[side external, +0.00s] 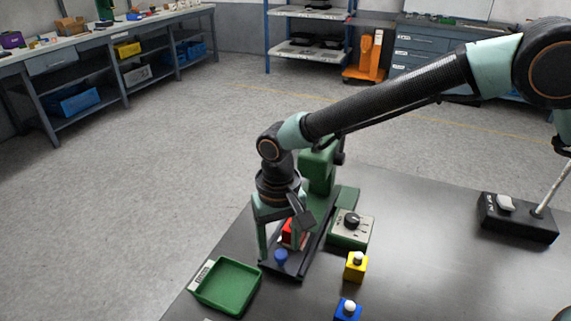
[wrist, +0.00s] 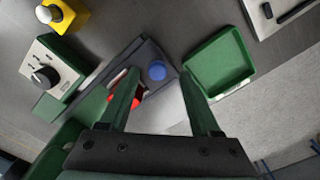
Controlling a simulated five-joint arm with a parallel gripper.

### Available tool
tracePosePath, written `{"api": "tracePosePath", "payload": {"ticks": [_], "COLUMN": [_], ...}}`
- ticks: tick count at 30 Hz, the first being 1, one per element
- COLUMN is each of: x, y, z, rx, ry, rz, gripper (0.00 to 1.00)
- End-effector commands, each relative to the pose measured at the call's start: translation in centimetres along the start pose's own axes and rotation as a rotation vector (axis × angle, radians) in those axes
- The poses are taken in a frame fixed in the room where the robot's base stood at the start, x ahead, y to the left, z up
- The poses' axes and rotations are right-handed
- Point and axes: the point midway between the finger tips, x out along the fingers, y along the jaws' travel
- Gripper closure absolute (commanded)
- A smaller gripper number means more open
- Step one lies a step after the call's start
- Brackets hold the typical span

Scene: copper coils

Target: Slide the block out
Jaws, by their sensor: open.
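A red block (side external: 288,234) sits on a dark rail (side external: 300,268) at the front of a green machine (side external: 318,168). My gripper (side external: 281,247) is open and points down over the rail, with one finger on the left of the block. In the wrist view, my gripper (wrist: 160,82) has its fingers well apart. The red block (wrist: 137,99) shows there only partly, close beside the left finger, which hides some of it. I cannot tell whether they touch. A round blue knob (side external: 281,256) stands near the rail's front end, and it also shows in the wrist view (wrist: 156,70).
An empty green tray (side external: 228,287) lies to the left of the rail. A control box with a black dial (side external: 352,222) stands on the right. A yellow button box (side external: 356,266) and a blue one (side external: 347,309) are at front right.

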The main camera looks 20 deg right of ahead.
Motion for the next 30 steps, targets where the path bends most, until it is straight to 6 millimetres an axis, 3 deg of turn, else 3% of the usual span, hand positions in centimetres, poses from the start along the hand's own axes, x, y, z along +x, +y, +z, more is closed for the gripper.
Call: {"api": "tracePosePath", "payload": {"ticks": [6, 13, 19, 30], "x": [-4.8, -8.5, -9.8, -10.1], "y": [-0.1, -0.1, -0.1, 0.2], "z": [-0.1, 0.0, 0.0, 0.0], "rx": [-0.001, -0.001, -0.002, 0.0], "ry": [0.005, 0.003, 0.001, 0.003], "rz": [-0.004, -0.002, -0.001, -0.002], "gripper": [0.36, 0.36, 0.36, 0.36]}}
